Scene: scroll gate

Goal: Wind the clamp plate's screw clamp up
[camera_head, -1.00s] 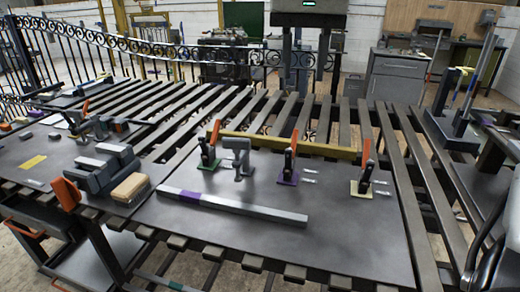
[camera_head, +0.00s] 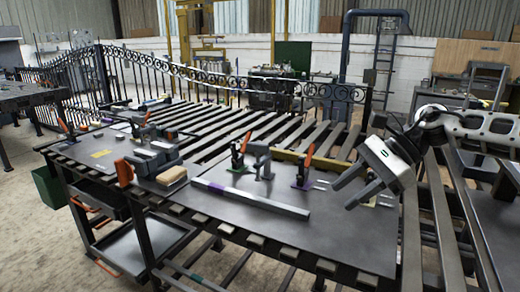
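The dark clamp plate (camera_head: 325,232) lies on the slatted bench. A grey post-like clamp (camera_head: 262,160), which looks like the screw clamp, stands upright on it between two toggle clamps; its screw is too small to make out. My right gripper (camera_head: 342,197) reaches in from the right, above the plate's right part, to the right of the grey clamp and apart from it. Its two dark fingers are spread with nothing between them. My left gripper is not in view.
Toggle clamps with orange handles stand left (camera_head: 238,153) and right (camera_head: 304,170) of the grey clamp. A grey bar with a purple mark (camera_head: 250,199) lies along the plate's front. A wooden-faced block (camera_head: 172,175) sits farther left. An iron fence (camera_head: 150,75) runs behind.

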